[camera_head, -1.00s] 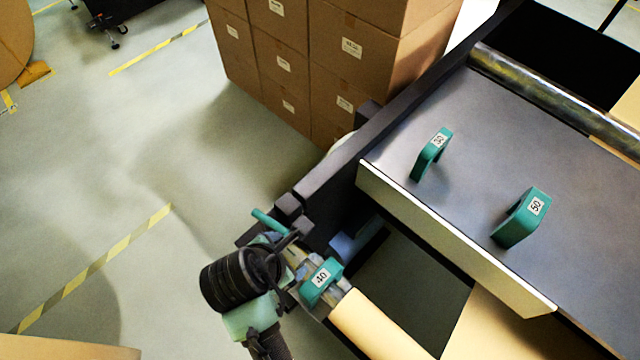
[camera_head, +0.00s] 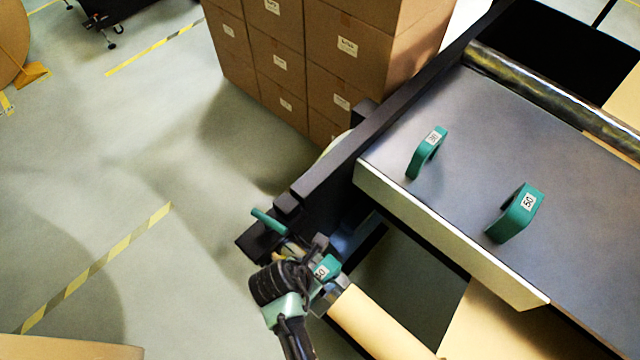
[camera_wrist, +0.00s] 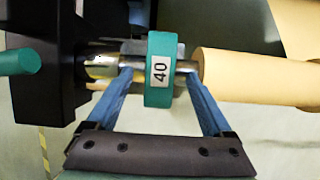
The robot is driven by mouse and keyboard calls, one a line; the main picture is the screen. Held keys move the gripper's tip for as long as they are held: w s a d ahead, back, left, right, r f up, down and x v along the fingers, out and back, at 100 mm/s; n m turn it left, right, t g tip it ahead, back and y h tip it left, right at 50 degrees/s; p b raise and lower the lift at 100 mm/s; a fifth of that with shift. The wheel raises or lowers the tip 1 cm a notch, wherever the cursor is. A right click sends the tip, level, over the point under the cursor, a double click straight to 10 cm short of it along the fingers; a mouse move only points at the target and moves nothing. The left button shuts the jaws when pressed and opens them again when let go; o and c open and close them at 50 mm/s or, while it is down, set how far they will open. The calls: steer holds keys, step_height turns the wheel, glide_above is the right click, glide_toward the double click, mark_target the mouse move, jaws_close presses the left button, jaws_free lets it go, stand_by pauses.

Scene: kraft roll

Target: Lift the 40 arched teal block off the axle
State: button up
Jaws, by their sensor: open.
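The arched teal block labelled 40 (camera_wrist: 161,48) sits over the metal axle (camera_wrist: 101,68) in the wrist view, between the black frame and the kraft roll (camera_wrist: 230,78). In the head view the block (camera_head: 328,264) is partly hidden by my wrist. My gripper (camera_wrist: 158,76) is open, with one blue finger on each side of the block. In the wrist view small gaps seem to show between the fingers and the block. The fingertips reach about as far as the axle; whether they touch anything is unclear.
Two more arched teal blocks, one labelled 50 (camera_head: 517,213) and a smaller one (camera_head: 427,152), stand on the grey table (camera_head: 470,150). A teal handle (camera_wrist: 18,62) sticks out beside the black frame (camera_wrist: 45,95).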

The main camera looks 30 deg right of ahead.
mark_target(320, 274)
steer(key=shift+x, duration=1.7)
steer(key=shift+d, duration=0.1)
jaws_close()
